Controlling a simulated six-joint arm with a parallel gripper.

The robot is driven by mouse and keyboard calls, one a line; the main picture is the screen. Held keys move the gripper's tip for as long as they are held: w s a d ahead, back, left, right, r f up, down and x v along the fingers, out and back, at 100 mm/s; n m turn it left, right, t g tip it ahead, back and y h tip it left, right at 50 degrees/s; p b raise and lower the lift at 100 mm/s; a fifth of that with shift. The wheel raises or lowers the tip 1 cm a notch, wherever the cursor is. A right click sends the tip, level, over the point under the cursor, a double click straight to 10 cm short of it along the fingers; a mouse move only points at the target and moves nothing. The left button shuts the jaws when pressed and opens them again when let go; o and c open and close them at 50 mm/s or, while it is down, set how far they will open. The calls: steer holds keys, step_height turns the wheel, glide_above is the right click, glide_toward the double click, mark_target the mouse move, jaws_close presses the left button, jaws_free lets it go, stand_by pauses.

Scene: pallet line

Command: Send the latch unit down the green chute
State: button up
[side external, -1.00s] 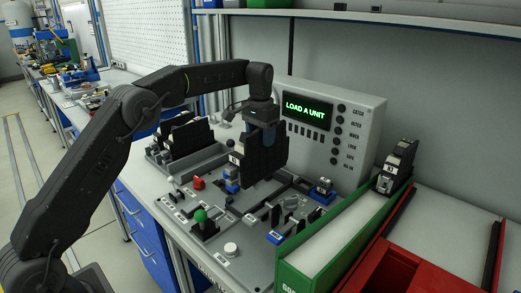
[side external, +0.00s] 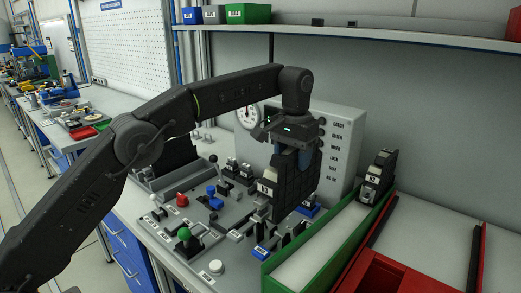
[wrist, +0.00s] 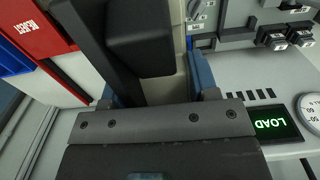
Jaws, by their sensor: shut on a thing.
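My gripper (side external: 300,150) is shut on a black stepped unit (side external: 280,188) with a small white label on its front. The unit hangs over the right part of the fixture board, left of the green chute (side external: 352,232). In the wrist view, blue fingers of my gripper (wrist: 155,75) stand on both sides of the black unit (wrist: 140,30), which fills the top middle. The unit's lower end overlaps the fixture, so I cannot tell whether it touches. Another black unit (side external: 376,178) stands at the upper end of the green chute.
A red chute (side external: 385,262) runs right of the green one. The grey control panel (side external: 340,150) stands behind my gripper. A green-knobbed lever (side external: 184,234) and a white button (side external: 216,267) are at the board's front. Coloured bins (side external: 247,13) sit on the shelf.

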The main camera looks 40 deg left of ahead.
steer(key=s+d+r, duration=0.2)
steer(key=s+d, duration=0.1)
steer(key=d, duration=0.3)
steer(key=s+d+r, duration=0.1)
steer(key=s+d, duration=0.2)
steer(key=d, duration=0.4)
steer(key=shift+w+a+f, duration=0.1)
steer(key=shift+a+f, duration=0.05)
steer(key=shift+f, duration=1.35)
steer(key=shift+w+a+f, duration=0.1)
steer(key=shift+f, duration=1.35)
steer(key=o, duration=1.5)
steer(key=shift+o, duration=0.2)
steer(key=shift+f, duration=0.1)
step_height(320, 180, up, 8)
steer(key=shift+f, duration=0.2)
steer(key=shift+r, duration=0.1)
